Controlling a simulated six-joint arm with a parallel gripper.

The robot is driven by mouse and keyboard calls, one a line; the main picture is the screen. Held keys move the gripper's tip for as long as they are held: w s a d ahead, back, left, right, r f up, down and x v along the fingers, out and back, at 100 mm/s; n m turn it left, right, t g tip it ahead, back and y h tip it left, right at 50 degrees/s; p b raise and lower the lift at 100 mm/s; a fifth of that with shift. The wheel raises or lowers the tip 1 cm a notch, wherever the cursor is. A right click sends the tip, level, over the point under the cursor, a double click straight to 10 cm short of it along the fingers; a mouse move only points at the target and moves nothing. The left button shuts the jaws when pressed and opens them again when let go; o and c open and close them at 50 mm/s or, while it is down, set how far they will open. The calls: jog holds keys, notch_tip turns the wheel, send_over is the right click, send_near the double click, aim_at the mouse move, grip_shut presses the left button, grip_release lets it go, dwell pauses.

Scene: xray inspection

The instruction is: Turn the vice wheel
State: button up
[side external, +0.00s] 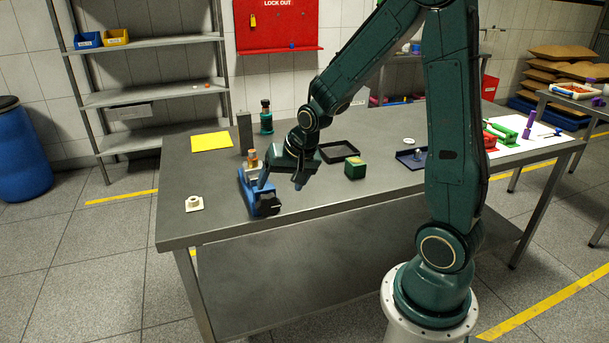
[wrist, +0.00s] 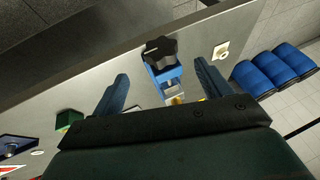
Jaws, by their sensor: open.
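The blue vice (side external: 247,194) stands near the left front of the grey table, with a copper-coloured piece (side external: 252,157) at its far end. Its black lobed vice wheel (side external: 268,205) faces the front table edge. In the wrist view the wheel (wrist: 160,50) shows whole, beyond the fingertips and roughly between them, with the vice body (wrist: 165,78) behind it. My gripper (side external: 281,185) is open and empty, pointing down just right of and above the vice. Its two fingers (wrist: 161,72) are spread wide and appear apart from the wheel.
A green box (side external: 355,168) and a black tray (side external: 339,152) lie right of my gripper. A small pale part on a plate (side external: 194,203) lies left of the vice. A grey upright block (side external: 245,131) and a dark green bottle-like object (side external: 266,118) stand behind. The front table strip is clear.

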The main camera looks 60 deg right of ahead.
aim_at(270, 204)
jog(key=shift+x, duration=5.3)
jog(key=c, duration=1)
